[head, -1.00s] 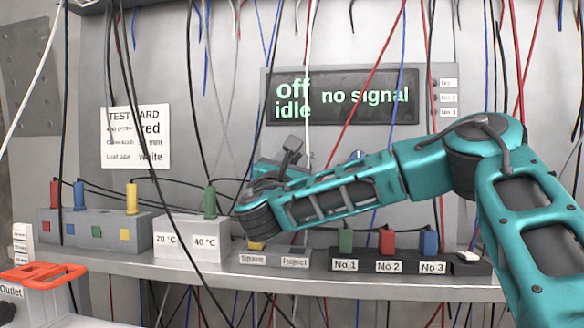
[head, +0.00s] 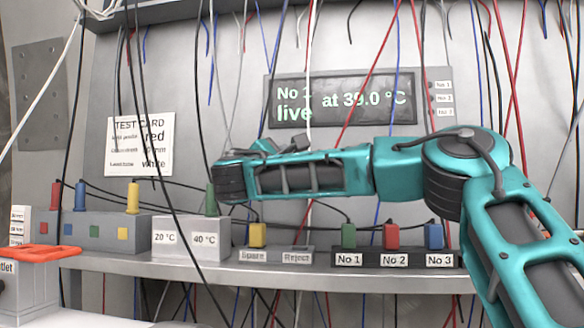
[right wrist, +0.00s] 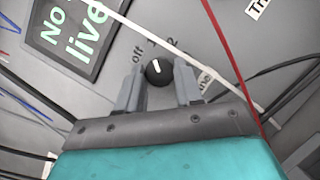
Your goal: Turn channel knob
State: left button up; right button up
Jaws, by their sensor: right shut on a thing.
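The channel knob (right wrist: 157,73) is a small black dial with a white pointer mark. In the right wrist view the mark points up between the labels "off" and "2". My right gripper (right wrist: 160,80) is shut on the knob, one grey finger on each side. In the head view my right arm hides the knob, and the fingers cannot be made out clearly. The display (head: 342,98) on the back panel reads "No 1 live" and "at 39.0 °C". Part of it also shows in the right wrist view (right wrist: 78,38). My left gripper is not in view.
Below my arm a shelf (head: 215,270) carries a Spare/Reject block (head: 276,256), a block labelled No 1 to No 3 (head: 394,260) with coloured plugs, and a 20/40 °C block (head: 190,238). Several cables hang across the panel. A test card (head: 139,144) is at left.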

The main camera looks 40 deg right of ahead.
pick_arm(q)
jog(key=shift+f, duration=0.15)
pick_arm(e)
jog(key=shift+m, duration=0.3)
jog(key=o, duration=1)
jog(key=shift+o, duration=0.2)
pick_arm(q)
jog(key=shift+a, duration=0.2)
